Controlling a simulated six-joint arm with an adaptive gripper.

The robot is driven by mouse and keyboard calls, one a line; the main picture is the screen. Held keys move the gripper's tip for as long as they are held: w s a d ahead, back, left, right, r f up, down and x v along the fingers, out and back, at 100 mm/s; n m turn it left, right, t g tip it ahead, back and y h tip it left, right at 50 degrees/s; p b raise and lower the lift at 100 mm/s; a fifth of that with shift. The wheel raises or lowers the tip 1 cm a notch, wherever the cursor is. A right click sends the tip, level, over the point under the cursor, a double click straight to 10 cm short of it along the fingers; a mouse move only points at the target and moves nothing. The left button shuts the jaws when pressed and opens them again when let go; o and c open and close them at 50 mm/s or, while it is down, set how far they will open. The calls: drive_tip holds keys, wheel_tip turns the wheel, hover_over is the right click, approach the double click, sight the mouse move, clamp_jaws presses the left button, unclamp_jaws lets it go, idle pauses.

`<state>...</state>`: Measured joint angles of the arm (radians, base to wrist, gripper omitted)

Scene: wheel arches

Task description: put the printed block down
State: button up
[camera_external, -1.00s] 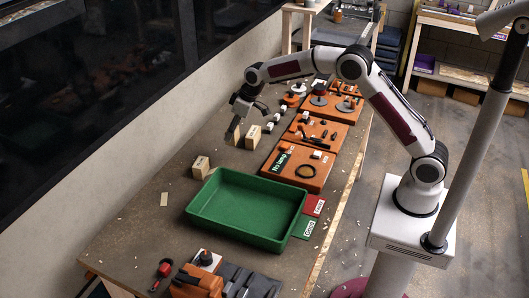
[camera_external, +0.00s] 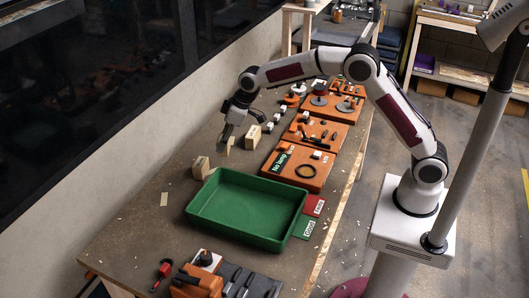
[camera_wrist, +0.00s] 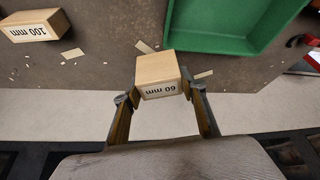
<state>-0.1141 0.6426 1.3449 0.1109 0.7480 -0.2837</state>
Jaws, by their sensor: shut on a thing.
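The printed block (camera_wrist: 158,75) is a small wooden block marked "60 mm", with its lettering upside down in the wrist view. My gripper (camera_wrist: 160,92) is shut on it, one finger on each side. In the external view my gripper (camera_external: 228,126) points down, and the held block (camera_external: 226,145) shows just below it, over the left part of the table. I cannot tell whether its underside touches the table.
A block marked "100 mm" (camera_wrist: 36,25) lies left in the wrist view. In the external view wooden blocks stand on either side, one left (camera_external: 201,168) and one right (camera_external: 253,137). A green tray (camera_external: 197,213) is close by. Orange boards (camera_external: 310,170) lie right.

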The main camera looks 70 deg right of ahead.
drive_tip(key=s+a+n, duration=0.1)
drive_tip(key=s+a, duration=0.4)
drive_tip(key=a, duration=0.3)
hover_over(248, 214)
wheel_tip(248, 214, down, 2)
drive_tip(key=shift+f, duration=0.1)
drive_tip(key=shift+f, duration=3.1)
drive_tip(key=shift+g, duration=0.3)
drive_tip(key=shift+f, duration=1.9)
